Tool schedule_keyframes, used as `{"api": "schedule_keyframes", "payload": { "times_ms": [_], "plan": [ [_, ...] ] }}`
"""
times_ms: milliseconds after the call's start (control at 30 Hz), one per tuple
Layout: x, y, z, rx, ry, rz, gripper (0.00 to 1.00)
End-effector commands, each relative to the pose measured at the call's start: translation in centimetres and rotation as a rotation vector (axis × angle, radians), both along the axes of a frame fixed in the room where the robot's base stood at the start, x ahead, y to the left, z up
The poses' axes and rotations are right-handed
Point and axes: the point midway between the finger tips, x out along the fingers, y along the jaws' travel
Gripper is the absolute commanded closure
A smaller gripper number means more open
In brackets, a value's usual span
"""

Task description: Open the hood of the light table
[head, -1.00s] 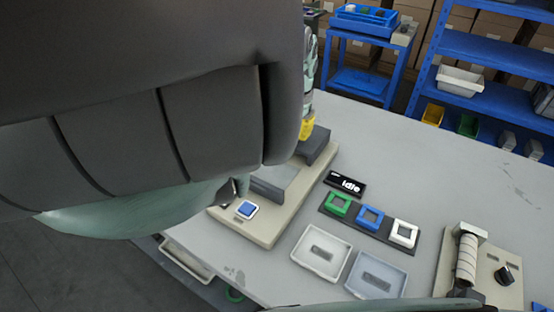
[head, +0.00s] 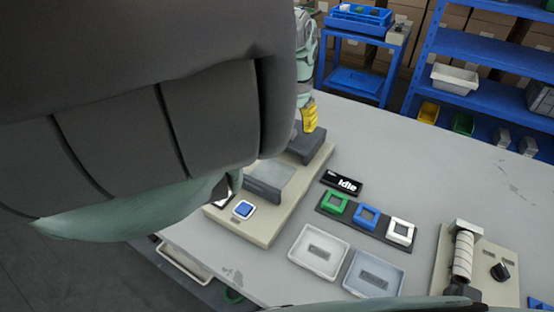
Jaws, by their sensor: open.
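The light table is most likely the beige base (head: 262,229) at the table's left edge. It carries a light grey plate (head: 272,174), a darker grey front part (head: 263,191) and a dark grey block (head: 306,144) at its far end. I cannot tell which part is the hood or how it stands. A blue button (head: 243,210) sits on the near end. My gripper (head: 309,119), with yellow ends, is just above the far block and open; whether it touches the block is unclear. My arm hides the left side.
A black "Idle" display (head: 342,183) stands beside a dark strip with green, blue and white frames (head: 367,216). Two shallow trays (head: 319,251) lie in front. A roller device (head: 464,255) stands at the right. The back right tabletop (head: 420,150) is clear.

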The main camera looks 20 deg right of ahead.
Motion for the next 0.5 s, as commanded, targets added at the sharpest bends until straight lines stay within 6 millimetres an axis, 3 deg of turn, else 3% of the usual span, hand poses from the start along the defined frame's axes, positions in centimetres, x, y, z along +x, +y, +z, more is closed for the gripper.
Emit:
{"api": "schedule_keyframes", "payload": {
  "times_ms": [33,200,500],
  "plan": [
    [0.8,0.8,1.2,-0.004,-0.006,0.024,0.43],
    [0.8,0.9,4.9,-0.003,-0.007,0.023,0.43],
    [0.7,1.0,8.6,0.000,-0.003,0.024,0.43]
  ]
}}
